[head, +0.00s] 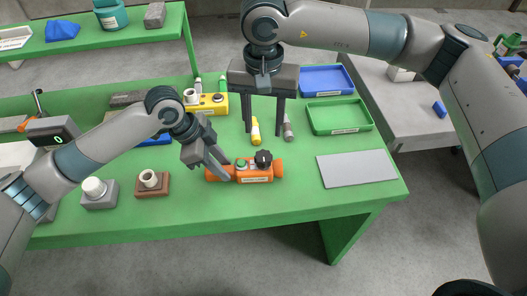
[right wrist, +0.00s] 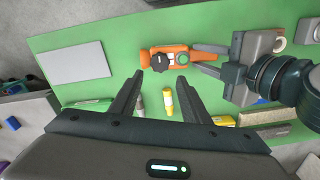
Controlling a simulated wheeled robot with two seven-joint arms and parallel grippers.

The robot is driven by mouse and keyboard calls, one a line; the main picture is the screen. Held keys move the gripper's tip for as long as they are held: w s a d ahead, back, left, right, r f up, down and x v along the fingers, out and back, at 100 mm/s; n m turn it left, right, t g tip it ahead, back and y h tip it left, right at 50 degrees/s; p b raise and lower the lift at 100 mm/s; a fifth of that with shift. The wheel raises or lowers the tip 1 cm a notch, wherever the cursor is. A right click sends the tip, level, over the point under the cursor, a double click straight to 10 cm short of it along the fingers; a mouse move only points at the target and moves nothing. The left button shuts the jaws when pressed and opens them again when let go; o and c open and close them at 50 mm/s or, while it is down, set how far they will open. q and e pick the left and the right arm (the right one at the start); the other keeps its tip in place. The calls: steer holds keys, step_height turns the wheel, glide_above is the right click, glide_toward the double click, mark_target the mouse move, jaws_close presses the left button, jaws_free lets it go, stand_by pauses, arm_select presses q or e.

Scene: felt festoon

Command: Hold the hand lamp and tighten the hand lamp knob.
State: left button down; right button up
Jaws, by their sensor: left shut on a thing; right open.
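The orange hand lamp (head: 255,177) lies on its side on the green table near the front edge, with a label on its body. Its black knob (head: 264,158) stands up from the top, beside a small green part. My left gripper (head: 219,171) is shut on the lamp's left end. In the right wrist view the lamp (right wrist: 170,52) and knob (right wrist: 159,63) lie just beyond the fingertips. My right gripper (head: 264,124) is open and empty, pointing down above the table behind the lamp. It also shows in the right wrist view (right wrist: 160,74), apart from the knob.
A yellow bottle (head: 255,131) and a grey one (head: 288,130) are near my right fingers. A blue tray (head: 327,79) and green tray (head: 340,117) stand back right. A grey mat (head: 357,168) lies right. A brown block (head: 152,185) is left.

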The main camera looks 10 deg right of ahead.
mark_target(263, 156)
step_height(263, 156, down, 11)
stand_by(0.5)
steer(key=c, duration=0.8)
